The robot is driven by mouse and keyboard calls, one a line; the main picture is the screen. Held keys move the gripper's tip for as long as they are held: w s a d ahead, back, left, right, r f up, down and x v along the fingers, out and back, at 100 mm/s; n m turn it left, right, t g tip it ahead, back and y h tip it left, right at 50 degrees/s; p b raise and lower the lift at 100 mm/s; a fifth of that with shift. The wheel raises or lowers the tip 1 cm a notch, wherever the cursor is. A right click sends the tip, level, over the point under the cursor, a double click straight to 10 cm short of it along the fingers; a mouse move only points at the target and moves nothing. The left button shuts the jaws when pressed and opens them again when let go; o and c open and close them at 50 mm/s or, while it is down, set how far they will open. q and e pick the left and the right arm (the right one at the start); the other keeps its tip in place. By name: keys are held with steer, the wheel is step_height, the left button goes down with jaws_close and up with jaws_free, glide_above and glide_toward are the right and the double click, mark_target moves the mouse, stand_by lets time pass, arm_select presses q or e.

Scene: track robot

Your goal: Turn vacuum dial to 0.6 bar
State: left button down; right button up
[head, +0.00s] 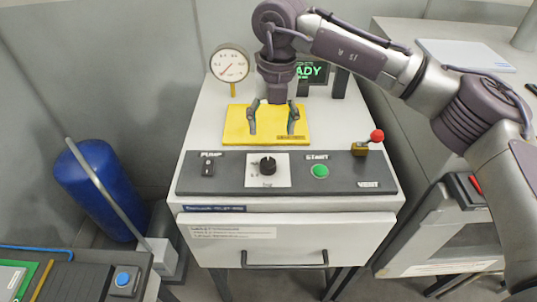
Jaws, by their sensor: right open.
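The vacuum dial (267,165) is a black knob on a white scale plate, in the middle of the dark control panel (222,183). Its scale marks are too small to read. A round white gauge (229,65) stands on a yellow stem at the back left of the machine; its needle points to the lower left. My right gripper (272,132) points down over the yellow plate (235,124), behind the dial. Its two fingers are spread apart with nothing between them. It does not touch the dial. My left gripper is not in view.
The panel also has a pump switch (208,168) on the left, a green start button (320,171), and a red-knobbed vent lever (376,137) at the right. A screen (312,72) stands behind my right arm. A blue tank (100,188) is at the left. Space above the panel is clear.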

mark_target(268, 162)
steer(key=f+p, duration=0.1)
steer(key=f, duration=0.2)
steer(key=f+p, duration=0.1)
steer(key=f, duration=0.2)
steer(key=f+p, duration=0.1)
steer(key=f, duration=0.2)
steer(key=shift+a+f+p, duration=0.25)
steer(key=shift+a+p, duration=0.05)
steer(key=shift+p, duration=0.05)
steer(key=shift+f, duration=0.7)
steer(key=c, duration=1.1)
steer(key=shift+f+n+b, duration=0.15)
steer(key=shift+n+b, duration=0.15)
steer(key=shift+b, duration=0.35)
steer(key=shift+c, duration=0.2)
steer(key=n+b, duration=0.7)
steer(key=b, duration=0.3)
steer(key=shift+w, duration=0.15)
steer(key=shift+n+b, duration=1.05)
steer(key=shift+n, duration=0.15)
steer(key=shift+n+g+b, duration=0.3)
steer(key=shift+n+b, duration=0.2)
steer(key=shift+n, duration=0.3)
steer(key=shift+r, duration=0.25)
